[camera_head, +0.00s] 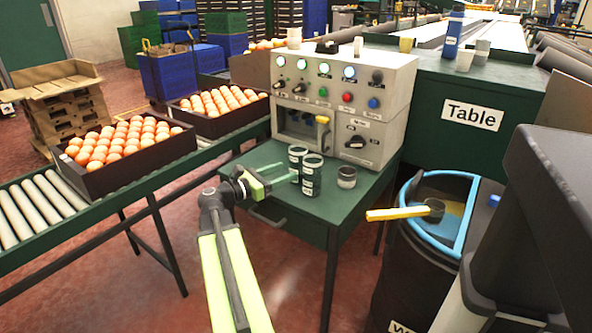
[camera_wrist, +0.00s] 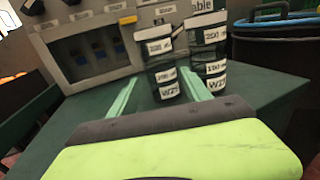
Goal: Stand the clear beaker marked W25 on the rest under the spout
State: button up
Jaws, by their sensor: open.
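Two clear beakers with dark bands and white labels stand upright on the green table: the back one (camera_head: 296,152) and the front one (camera_head: 313,172). In the wrist view the left beaker (camera_wrist: 162,66) and the right beaker (camera_wrist: 209,50) both have a lower label that seems to read W25, too blurred to be sure. My gripper (camera_head: 287,172) is open and empty, low over the table. In the wrist view its fingers (camera_wrist: 160,78) point at the left beaker, which stands in line with the gap. The machine's bay (camera_wrist: 88,55) is left of the beakers, with blue parts inside; spout and rest are unclear.
The control machine (camera_head: 344,85) stands behind the beakers, with a yellow-topped lever (camera_head: 322,131) beside its bay. A small grey cup (camera_head: 346,177) stands right of the beakers. A blue-rimmed bin (camera_head: 425,245) is to the right.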

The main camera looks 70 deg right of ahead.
jog(key=shift+r+x, duration=0.1)
jog(key=shift+x, duration=2.1)
jog(key=shift+r+x, duration=0.15)
jog(key=shift+x, duration=2)
